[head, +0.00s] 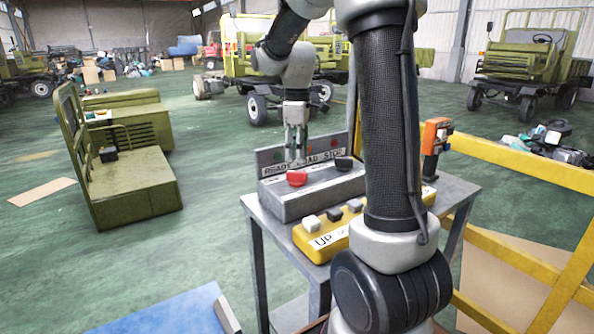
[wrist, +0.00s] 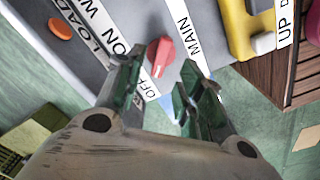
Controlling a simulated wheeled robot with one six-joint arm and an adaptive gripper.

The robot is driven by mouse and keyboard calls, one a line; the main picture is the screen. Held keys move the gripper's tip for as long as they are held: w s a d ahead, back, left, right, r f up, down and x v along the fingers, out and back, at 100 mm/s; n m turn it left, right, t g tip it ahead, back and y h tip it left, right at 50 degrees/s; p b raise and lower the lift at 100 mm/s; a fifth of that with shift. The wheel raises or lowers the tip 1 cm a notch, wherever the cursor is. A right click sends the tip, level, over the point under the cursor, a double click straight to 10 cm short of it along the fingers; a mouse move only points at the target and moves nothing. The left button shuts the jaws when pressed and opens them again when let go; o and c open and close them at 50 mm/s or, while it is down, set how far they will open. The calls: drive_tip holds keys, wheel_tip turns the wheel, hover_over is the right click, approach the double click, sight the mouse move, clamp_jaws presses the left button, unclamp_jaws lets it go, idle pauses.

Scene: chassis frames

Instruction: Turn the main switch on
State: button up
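The main switch is a red rotary knob (wrist: 161,56) on a grey control box (head: 310,196); it also shows in the head view (head: 297,178). In the wrist view it sits between the labels "MAIN" (wrist: 189,34), "ON" and "OFF" (wrist: 149,87). Its pale pointer mark appears to lie towards "OFF". My gripper (wrist: 160,82) is open, its two fingers apart on either side of the knob in the picture. In the head view my gripper (head: 296,148) hangs fingers down above the knob. Whether the fingers touch the knob cannot be told.
A black control (head: 343,163) sits on the grey box's right part. A yellow pendant box (head: 323,240) marked "UP" lies in front on the table. An orange button (wrist: 60,28) sits near "LOAD". An orange tool (head: 435,135) and yellow railing (head: 520,165) are to the right.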

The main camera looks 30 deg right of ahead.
sight(297, 172)
wheel_tip(297, 172, down, 6)
drive_tip(key=shift+s, duration=0.1)
clamp_jaws()
